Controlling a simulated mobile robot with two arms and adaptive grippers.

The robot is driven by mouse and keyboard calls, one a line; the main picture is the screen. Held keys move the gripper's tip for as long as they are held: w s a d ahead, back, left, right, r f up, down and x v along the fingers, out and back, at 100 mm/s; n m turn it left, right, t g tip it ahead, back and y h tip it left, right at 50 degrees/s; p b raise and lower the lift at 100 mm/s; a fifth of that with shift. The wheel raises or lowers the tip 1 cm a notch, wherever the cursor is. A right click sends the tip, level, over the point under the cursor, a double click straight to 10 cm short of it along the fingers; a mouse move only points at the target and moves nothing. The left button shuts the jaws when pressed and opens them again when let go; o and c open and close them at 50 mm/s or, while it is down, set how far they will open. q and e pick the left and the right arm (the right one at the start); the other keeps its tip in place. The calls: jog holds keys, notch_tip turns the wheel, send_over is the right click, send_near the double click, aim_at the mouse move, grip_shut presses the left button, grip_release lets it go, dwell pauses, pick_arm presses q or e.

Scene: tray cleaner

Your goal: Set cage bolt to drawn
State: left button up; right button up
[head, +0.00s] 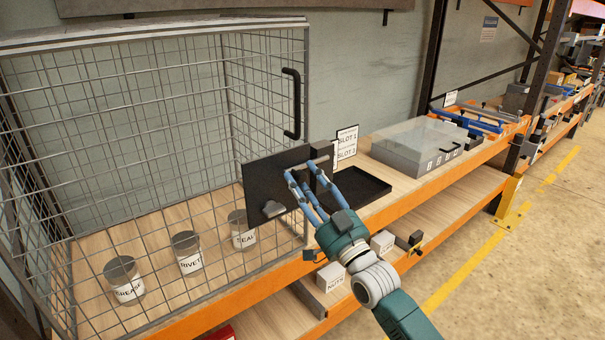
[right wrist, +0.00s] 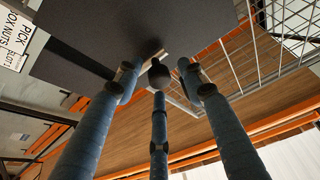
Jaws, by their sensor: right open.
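The mesh cage (head: 225,130) stands at the left of the bench. A dark plate (head: 262,172) is on its front right corner, and it fills the upper part of the right wrist view (right wrist: 110,40). A short grey bar (head: 319,162) shows at the plate's right edge, and a grey knob (head: 273,209) at its lower edge. My right gripper (head: 307,180) is at the plate, its blue fingers open. In the right wrist view, a dark round knob (right wrist: 158,74) shows among the fingertips; I cannot tell whether they touch it. My left gripper is not in view.
A black cage handle (head: 291,103) is above the plate. Labelled cups (head: 188,253) stand inside the cage. A black tray (head: 358,188) lies right of the gripper, with a clear-lidded box (head: 420,145) beyond. The orange bench edge (head: 440,184) runs below.

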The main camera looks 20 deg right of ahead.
jog(key=shift+w+a+r, duration=0.1)
jog(key=shift+w+r, duration=0.05)
jog(key=shift+w, duration=0.25)
jog(key=shift+c, duration=0.2)
